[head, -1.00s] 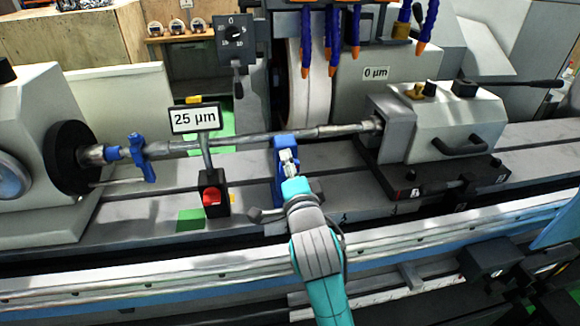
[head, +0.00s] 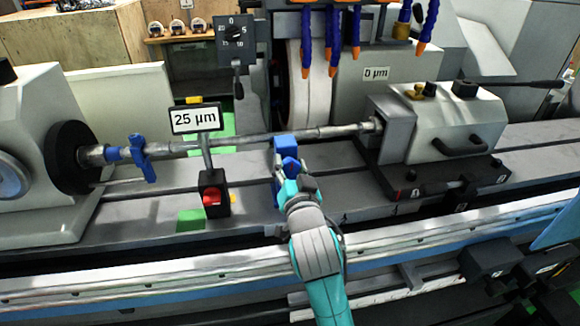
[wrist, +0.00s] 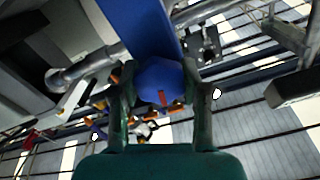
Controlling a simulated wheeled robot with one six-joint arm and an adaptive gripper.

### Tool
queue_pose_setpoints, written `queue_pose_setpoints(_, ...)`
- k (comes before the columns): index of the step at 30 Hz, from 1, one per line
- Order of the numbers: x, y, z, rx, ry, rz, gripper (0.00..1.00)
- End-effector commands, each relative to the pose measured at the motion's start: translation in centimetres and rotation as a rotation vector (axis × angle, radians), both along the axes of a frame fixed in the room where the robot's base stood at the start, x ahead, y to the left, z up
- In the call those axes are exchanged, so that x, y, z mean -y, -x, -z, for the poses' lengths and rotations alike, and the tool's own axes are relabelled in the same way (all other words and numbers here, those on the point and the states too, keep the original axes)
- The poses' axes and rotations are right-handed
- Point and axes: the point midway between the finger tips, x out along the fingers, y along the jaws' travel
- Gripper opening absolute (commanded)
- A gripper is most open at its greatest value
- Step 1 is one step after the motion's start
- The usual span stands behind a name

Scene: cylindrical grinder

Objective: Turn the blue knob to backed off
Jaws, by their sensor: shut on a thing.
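The blue knob (wrist: 163,82) sits between the two fingers of my gripper (wrist: 162,95) in the wrist view, with an orange-red mark on its face. My gripper is shut on it. In the head view the blue knob (head: 291,166) shows at the front of a blue steady rest (head: 284,143), just beyond the end of my gripper (head: 289,180). The blue steady rest also fills the top middle of the wrist view (wrist: 140,25). It stands at the long shaft (head: 250,138). The fingertips are small and partly hidden in the head view.
A sign reading 25 µm (head: 196,118) stands left of the steady rest, above a black box with a red button (head: 212,196). A blue clamp (head: 140,155) is on the shaft's left end. The tailstock (head: 455,130) is at right. Blue coolant nozzles (head: 334,45) hang above.

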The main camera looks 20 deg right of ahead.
Motion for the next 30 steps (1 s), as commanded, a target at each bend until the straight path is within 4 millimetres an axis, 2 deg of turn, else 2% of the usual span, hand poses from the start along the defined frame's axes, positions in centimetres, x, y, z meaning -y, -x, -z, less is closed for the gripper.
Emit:
queue_pose_setpoints(12, -0.04, -0.03, 0.16, -0.03, 0.178, 0.0, 0.11)
queue_pose_setpoints(28, -0.03, -0.03, 0.17, -0.033, 0.2, 0.0, 0.11)
queue_pose_setpoints(29, -0.03, -0.03, 0.17, -0.033, 0.2, 0.0, 0.51)
queue_pose_setpoints(30, -0.03, -0.03, 0.17, -0.033, 0.2, 0.0, 0.61)
